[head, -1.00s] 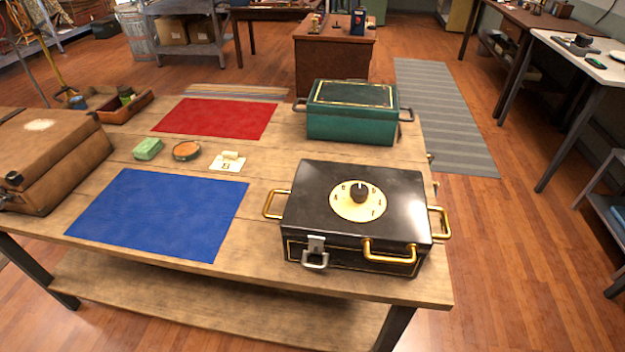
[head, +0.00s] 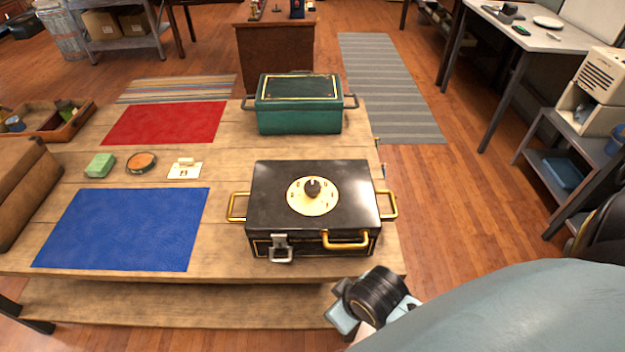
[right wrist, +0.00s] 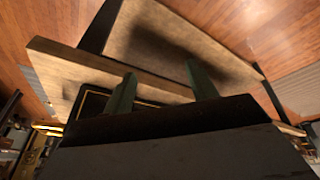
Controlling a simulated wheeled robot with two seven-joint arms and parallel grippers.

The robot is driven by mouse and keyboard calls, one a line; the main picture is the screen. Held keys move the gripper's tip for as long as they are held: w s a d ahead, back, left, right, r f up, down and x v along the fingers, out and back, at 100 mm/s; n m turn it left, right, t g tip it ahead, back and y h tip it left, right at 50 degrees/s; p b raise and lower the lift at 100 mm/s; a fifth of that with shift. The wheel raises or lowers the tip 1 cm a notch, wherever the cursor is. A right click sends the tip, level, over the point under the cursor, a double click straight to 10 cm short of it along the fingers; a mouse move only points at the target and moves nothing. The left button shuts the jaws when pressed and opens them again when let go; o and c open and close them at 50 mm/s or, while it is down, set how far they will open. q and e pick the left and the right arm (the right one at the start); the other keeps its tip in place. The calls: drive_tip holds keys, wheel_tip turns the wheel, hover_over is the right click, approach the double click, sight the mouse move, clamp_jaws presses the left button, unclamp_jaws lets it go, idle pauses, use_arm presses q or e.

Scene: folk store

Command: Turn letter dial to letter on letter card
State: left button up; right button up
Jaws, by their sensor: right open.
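The letter dial (head: 313,188), a black knob on a round cream plate with letters around it, sits on the lid of a black box (head: 268,215) with gold handles. The dial letters are too small to read. The letter card (head: 184,173) is a small white card lying left of the box, with a dark letter that I cannot read surely. My right arm comes in at the lower right, in front of the table. In the right wrist view my right gripper (right wrist: 161,80) has its two fingers apart, with nothing between them. My left gripper is out of view.
A green box (head: 299,117) stands behind the black one. A blue mat (head: 125,230) and a red mat (head: 165,123) lie on the wooden table (head: 225,180). A green block (head: 100,165) and a round tin (head: 141,162) lie near the card. A brown case stands far left.

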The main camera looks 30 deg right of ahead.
drive_tip(key=w+a+r+n+t+y+p, duration=0.15)
drive_tip(key=w+r+n+t, duration=0.45)
drive_tip(key=w+r, duration=0.6)
drive_tip(key=w+a+r+n+t, duration=0.2)
drive_tip(key=w+r+n+t, duration=0.5)
drive_tip(key=r, duration=0.9)
drive_tip(key=a+r+n+g+y, duration=0.45)
drive_tip(key=a+n+y, duration=0.35)
drive_tip(key=n, duration=0.5)
drive_tip(key=a+r+n+g+y, duration=0.45)
drive_tip(key=a+n+y, duration=0.25)
drive_tip(key=n+y, duration=0.5)
drive_tip(key=n+g+h, duration=0.8)
drive_tip(key=n+h, duration=0.8)
drive_tip(key=h, duration=0.6)
hover_over(312, 185)
wheel_tip(312, 185, down, 12)
drive_tip(key=shift+y, duration=0.25)
wheel_tip(312, 185, down, 13)
drive_tip(key=shift+r+p, duration=0.2)
drive_tip(key=shift+p, duration=0.25)
